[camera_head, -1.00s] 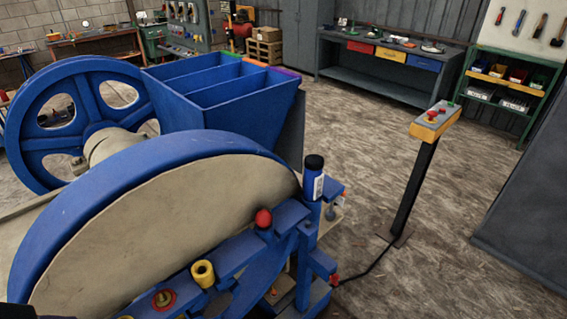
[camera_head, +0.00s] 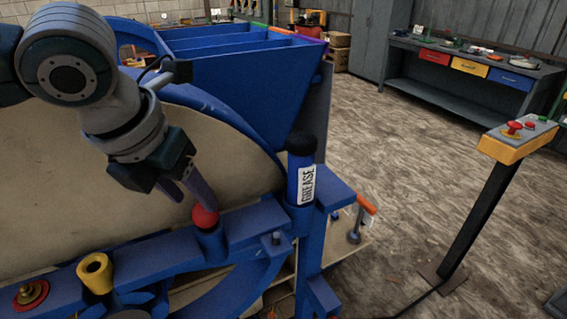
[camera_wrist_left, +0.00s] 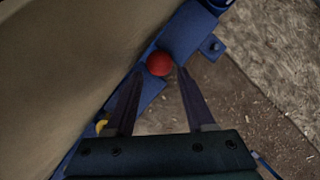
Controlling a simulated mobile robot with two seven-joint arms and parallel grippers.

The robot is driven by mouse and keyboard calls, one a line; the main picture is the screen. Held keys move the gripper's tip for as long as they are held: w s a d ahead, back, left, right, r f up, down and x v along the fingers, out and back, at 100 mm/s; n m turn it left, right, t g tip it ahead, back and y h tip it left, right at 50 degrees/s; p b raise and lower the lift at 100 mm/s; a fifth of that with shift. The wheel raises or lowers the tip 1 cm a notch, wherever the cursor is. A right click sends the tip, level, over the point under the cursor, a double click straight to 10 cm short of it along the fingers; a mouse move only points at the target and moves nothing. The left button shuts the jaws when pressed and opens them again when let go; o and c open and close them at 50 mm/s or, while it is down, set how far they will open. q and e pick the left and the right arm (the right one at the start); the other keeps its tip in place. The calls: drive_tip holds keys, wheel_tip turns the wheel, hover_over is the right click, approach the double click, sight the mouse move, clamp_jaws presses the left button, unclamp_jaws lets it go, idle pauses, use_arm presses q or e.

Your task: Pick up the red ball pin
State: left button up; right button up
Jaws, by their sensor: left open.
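The red ball pin (camera_head: 205,217) stands in a blue holder on the blue ledge of the crusher, and only its round red top shows. My left gripper (camera_head: 200,200) comes down from the upper left, with its fingertips close to the ball. In the left wrist view the red ball (camera_wrist_left: 159,63) lies just beyond and between the open fingertips (camera_wrist_left: 158,72). Nothing is held between the fingers. I cannot tell whether a finger touches the ball. My right gripper is not in view.
A blue grease tube (camera_head: 303,172) stands upright right of the ball. The large wheel cover (camera_head: 130,200) rises behind. A control post (camera_head: 515,140) stands at right, with open floor between.

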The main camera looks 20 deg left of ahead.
sight(200, 207)
use_arm(q)
drive_tip(key=shift+p+x, duration=0.45)
drive_tip(key=shift+x, duration=2.45)
clamp_jaws()
